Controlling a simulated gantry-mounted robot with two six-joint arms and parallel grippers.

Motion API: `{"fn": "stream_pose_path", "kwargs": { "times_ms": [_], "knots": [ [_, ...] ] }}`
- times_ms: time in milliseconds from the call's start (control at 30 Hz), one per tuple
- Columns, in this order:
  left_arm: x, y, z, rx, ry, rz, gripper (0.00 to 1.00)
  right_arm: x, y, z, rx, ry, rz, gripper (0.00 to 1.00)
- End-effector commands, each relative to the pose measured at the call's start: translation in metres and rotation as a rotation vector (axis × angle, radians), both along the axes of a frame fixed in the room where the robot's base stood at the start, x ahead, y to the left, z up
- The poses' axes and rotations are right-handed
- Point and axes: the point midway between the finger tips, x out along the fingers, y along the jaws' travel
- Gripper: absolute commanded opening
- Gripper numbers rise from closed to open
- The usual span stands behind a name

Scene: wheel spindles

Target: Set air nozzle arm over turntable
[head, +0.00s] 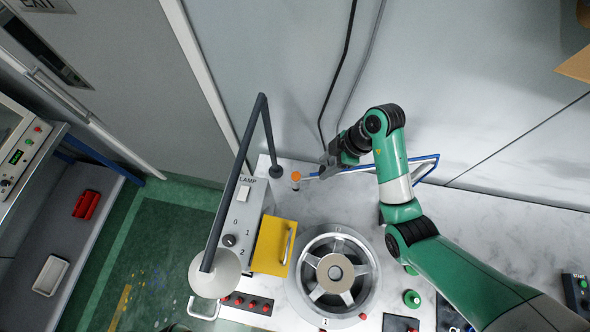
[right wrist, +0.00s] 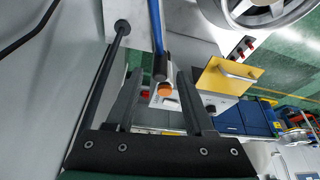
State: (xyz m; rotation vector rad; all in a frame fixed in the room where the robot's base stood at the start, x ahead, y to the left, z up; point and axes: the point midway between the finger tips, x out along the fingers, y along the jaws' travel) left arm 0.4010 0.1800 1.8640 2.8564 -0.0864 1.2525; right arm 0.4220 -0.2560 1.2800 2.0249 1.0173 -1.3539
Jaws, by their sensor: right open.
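The air nozzle arm seems to be the blue bar (head: 425,160) with an orange-capped end (head: 296,176) at the back of the marble worktop. In the right wrist view the blue bar (right wrist: 155,25) ends in a dark tip beside the orange cap (right wrist: 165,89). My right gripper (head: 328,170) is open. Its fingers (right wrist: 160,98) appear on either side of the bar's end in the wrist view; I cannot tell whether they touch it. A silver spoked wheel (head: 312,254) lies in front, to the right of the yellow box, and hides any turntable under it. My left gripper is not in view.
A dark jointed lamp arm (head: 237,175) with a white shade (head: 214,275) stands left of the wheel. A yellow box (head: 268,246) and a control panel (head: 240,215) sit beside it. A green knob (head: 411,298) lies right of the wheel. The wall is close behind.

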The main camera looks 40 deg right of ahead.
Motion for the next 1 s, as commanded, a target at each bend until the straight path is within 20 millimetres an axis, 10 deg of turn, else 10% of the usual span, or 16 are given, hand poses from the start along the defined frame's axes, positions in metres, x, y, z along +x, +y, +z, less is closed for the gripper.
{"fn": "stream_pose_path", "kwargs": {
  "times_ms": [467,767,1000],
  "knots": [
    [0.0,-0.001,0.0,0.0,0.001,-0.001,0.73,-0.002,-0.002,-0.023,0.001,0.001,-0.013,0.53],
    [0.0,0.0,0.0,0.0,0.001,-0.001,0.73,-0.001,-0.002,-0.023,0.001,0.001,-0.011,0.0],
    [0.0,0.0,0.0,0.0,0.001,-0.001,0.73,-0.001,-0.002,-0.023,0.001,0.001,-0.011,0.0]
  ]
}}
